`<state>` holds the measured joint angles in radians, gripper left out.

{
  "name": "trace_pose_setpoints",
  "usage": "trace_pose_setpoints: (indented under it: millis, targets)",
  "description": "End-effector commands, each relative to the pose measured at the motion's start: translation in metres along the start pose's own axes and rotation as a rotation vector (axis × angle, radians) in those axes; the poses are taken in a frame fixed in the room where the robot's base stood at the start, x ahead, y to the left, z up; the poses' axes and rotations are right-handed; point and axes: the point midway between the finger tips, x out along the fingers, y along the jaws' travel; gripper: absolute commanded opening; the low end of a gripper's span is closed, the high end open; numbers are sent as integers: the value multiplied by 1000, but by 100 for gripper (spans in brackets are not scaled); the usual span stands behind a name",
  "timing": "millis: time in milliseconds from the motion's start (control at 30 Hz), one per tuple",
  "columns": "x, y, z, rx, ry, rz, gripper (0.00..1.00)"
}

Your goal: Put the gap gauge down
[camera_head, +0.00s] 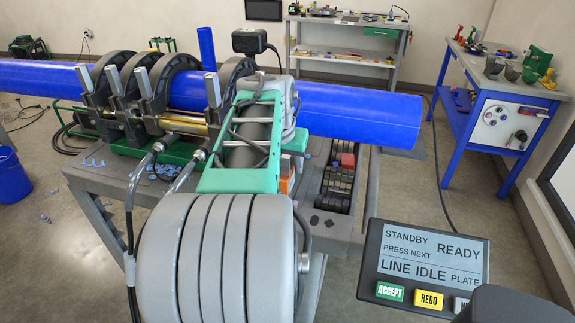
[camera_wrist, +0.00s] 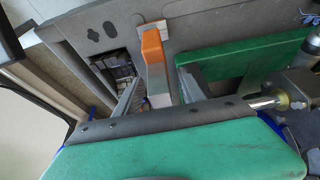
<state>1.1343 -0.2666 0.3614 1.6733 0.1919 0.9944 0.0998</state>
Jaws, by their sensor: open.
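The gap gauge appears to be the orange-ended block (camera_wrist: 153,50) with a pale metal lower part, seen in the wrist view on the grey cart top. My gripper (camera_wrist: 158,88) is open, with one finger on each side of the block. A small gap shows at the right finger; contact on the left side is hard to tell. In the head view, an orange patch (camera_head: 286,184) beside my green-and-grey arm is probably the same block. My arm hides most of it and the fingertips there.
Blue pipe (camera_head: 335,108) runs through the dark clamps (camera_head: 145,85) behind my arm. A recessed tray of dark parts (camera_head: 338,186) lies right of it on the cart. A screen (camera_head: 424,266) reads STANDBY, READY, LINE IDLE. A blue-framed bench (camera_head: 512,90) stands at right.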

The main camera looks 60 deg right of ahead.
Motion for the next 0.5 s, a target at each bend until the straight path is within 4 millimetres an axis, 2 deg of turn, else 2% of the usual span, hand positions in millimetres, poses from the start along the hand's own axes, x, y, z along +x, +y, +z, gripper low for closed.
trace_pose_setpoints:
  millis: [300,400,500]
  targets:
    - [-81,-1,-1,-1,5,-2,47]
    - [-99,-1,-1,-1,3,-1,47]
    - [-108,0,0,-1,1,-1,47]
